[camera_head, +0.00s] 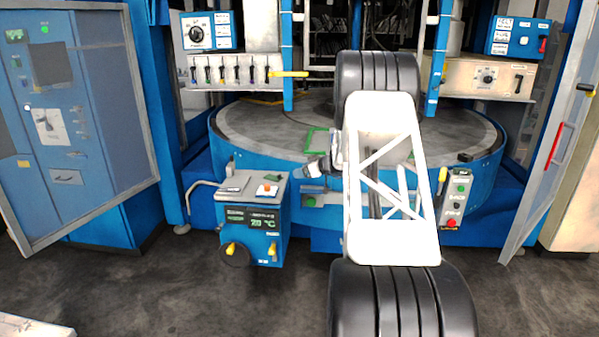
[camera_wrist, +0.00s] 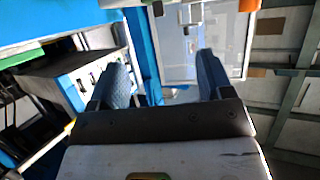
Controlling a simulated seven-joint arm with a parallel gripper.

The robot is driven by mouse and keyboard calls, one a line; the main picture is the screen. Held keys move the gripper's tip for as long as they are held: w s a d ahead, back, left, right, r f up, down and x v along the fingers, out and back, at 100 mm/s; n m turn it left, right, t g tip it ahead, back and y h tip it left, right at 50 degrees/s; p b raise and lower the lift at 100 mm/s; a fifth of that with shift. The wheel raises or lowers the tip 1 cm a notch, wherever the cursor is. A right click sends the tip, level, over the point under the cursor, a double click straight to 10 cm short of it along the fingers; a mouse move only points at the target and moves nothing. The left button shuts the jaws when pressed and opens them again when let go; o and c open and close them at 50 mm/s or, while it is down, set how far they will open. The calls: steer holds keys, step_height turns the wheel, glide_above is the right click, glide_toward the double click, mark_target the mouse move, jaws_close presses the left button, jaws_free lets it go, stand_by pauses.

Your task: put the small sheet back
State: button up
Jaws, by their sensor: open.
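My gripper (camera_head: 312,168) is left of my white arm link in the head view, in front of the round table's edge and right of the blue control box. In the wrist view its two blue-grey fingers are apart, with nothing held in the gap (camera_wrist: 162,72). I cannot identify the small sheet for certain in either view. A green-outlined patch (camera_head: 318,141) lies on the grey round table (camera_head: 262,128), just behind the gripper. My arm hides part of the table's middle and right.
A blue control box (camera_head: 254,215) with a screen and knobs stands left of the gripper. A button panel (camera_head: 455,200) is at right. Blue posts (camera_head: 287,55) rise around the table. A blue cabinet (camera_head: 75,100) stands at left. A pale surface (camera_head: 32,326) shows at bottom left.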

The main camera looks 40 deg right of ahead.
steer(key=shift+a+r, duration=0.1)
stand_by(0.7)
steer(key=s+a+r+g+y, duration=0.1)
steer(key=s+a+r, duration=0.15)
steer(key=a, duration=0.45)
steer(key=s+a+r+g, duration=0.15)
steer(key=a+r, duration=0.25)
steer(key=a, duration=0.4)
steer(key=s+a+r+g+y, duration=0.1)
steer(key=a+r+g, duration=0.1)
steer(key=a+r, duration=0.35)
steer(key=s+a+r+m+g+h, duration=0.1)
steer(key=s+a+r, duration=0.1)
steer(key=s+a, duration=0.55)
steer(key=s+a+r+g, duration=0.15)
steer(key=s+a, duration=0.25)
steer(key=a, duration=0.7)
steer(key=s+a+r+m+g+h, duration=0.1)
steer(key=s+a, duration=0.5)
steer(key=s, duration=0.3)
steer(key=s+a+m+g+h, duration=0.1)
steer(key=s+a+g+h, duration=0.1)
steer(key=s+a, duration=0.5)
steer(key=s+a+f+m+h, duration=0.1)
steer(key=s, duration=0.9)
steer(key=s+a+f+h, duration=0.2)
steer(key=s, duration=0.9)
steer(key=shift+a+f+m, duration=0.25)
steer(key=shift+a+m, duration=0.05)
steer(key=shift+m, duration=0.1)
